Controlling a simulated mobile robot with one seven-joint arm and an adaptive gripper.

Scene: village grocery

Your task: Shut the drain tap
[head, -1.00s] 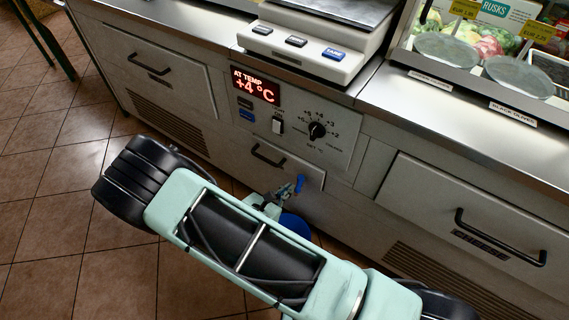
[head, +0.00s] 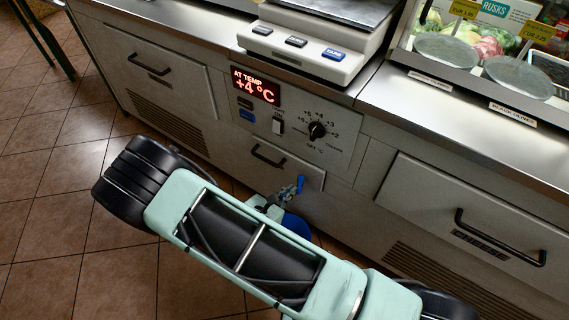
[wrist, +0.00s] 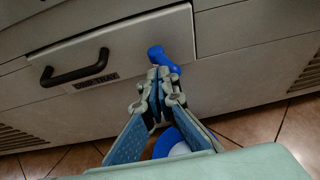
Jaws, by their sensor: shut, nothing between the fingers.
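The drain tap's blue lever (head: 300,184) shows low on the counter front, at the right end of a small drawer. In the wrist view the lever (wrist: 163,59) slants from upper left to lower right. My gripper (head: 284,194) is at the tap, just left of and below the lever. In the wrist view my gripper's fingertips (wrist: 159,76) are together right below the lever, with nothing seen between them. I cannot tell whether they touch the lever. The tap's body is hidden behind the fingers.
A blue container (head: 297,225) stands below the tap, partly hidden by my arm. The small drawer has a black handle (head: 268,155). Above it are a temperature display (head: 256,86) and a dial (head: 317,130). Open tiled floor (head: 60,220) lies at left.

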